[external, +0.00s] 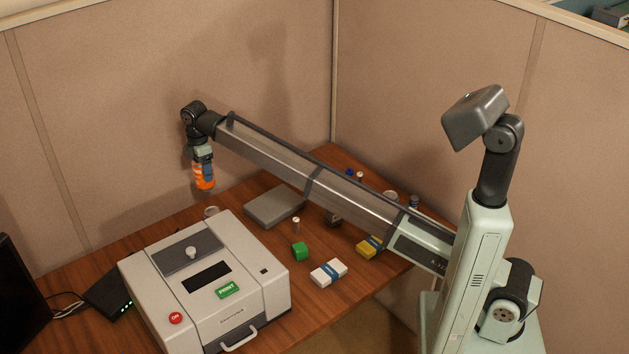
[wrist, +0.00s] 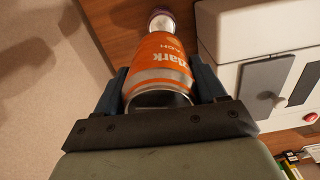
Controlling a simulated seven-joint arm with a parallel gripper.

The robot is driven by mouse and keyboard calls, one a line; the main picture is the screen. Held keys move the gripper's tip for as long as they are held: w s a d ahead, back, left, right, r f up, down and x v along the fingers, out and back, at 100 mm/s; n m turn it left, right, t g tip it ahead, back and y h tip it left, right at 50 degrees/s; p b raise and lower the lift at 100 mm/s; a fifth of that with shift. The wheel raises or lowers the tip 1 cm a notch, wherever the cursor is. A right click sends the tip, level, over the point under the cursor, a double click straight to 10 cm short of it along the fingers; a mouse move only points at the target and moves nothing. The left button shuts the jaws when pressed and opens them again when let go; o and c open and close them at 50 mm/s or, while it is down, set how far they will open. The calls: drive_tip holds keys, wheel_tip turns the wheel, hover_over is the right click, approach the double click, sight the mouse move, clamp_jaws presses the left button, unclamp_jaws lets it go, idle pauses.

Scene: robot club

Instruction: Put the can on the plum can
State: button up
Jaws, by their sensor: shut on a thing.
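An orange can with white lettering (external: 204,178) hangs below my gripper (external: 203,165), above the table's far left part. In the wrist view the orange can (wrist: 162,55) sits between the two blue fingers of my gripper (wrist: 162,88), which is shut on it. Just past its far end is another can (wrist: 161,22) with a pale rim, partly hidden by the orange can; its colour is hard to tell, and it may be the plum can. In the external view a can's round top (external: 211,211) shows behind the white machine, below the held can, with a gap between them.
The white machine (external: 245,290) with a print button stands close to the lower can. A grey flat box (external: 274,206) lies to the right. A partition wall stands behind.

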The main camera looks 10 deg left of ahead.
drive_tip(key=shift+d+n, duration=0.3)
drive_tip(key=shift+n, duration=0.8)
drive_tip(key=shift+f, duration=5)
drive_tip(key=o, duration=1.3)
drive_tip(key=shift+f, duration=0.15)
wheel_tip(320, 180, up, 12)
drive_tip(key=shift+r, duration=0.15)
